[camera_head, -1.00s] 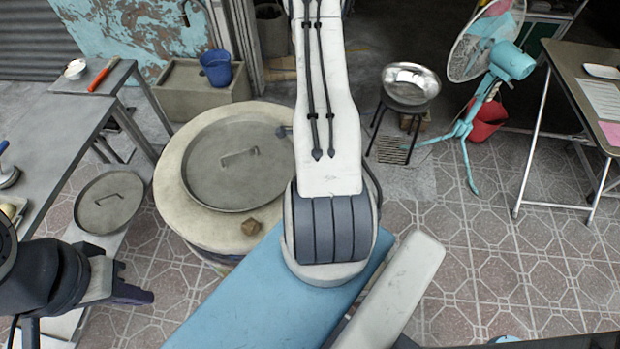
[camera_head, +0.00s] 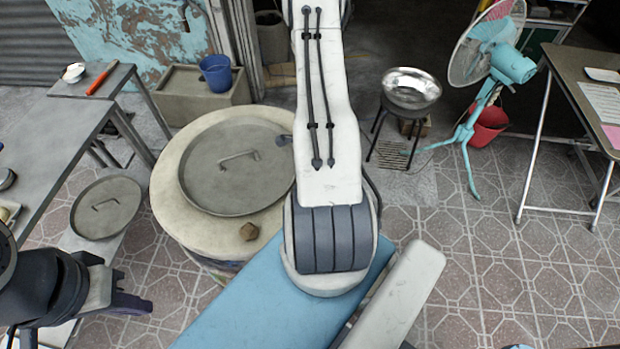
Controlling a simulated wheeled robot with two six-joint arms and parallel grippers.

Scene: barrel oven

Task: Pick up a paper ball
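A small brown crumpled paper ball (camera_head: 249,232) sits on the front rim of the pale round barrel oven (camera_head: 176,204). A grey round lid (camera_head: 215,185) with a bar handle lies on top of the oven, behind the ball. My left gripper (camera_head: 132,304) is at the lower left, in front of and left of the oven, well apart from the ball. Its dark fingers show edge-on, so I cannot tell whether they are open or shut. My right gripper is not in view. My large white arm link covers the oven's right edge.
A second grey lid (camera_head: 106,207) lies left of the oven. A grey table (camera_head: 60,125) stands at the left. A metal bowl (camera_head: 410,88) on a stand, a teal fan (camera_head: 512,66) and a folding table (camera_head: 600,75) stand at the right. The tiled floor there is mostly clear.

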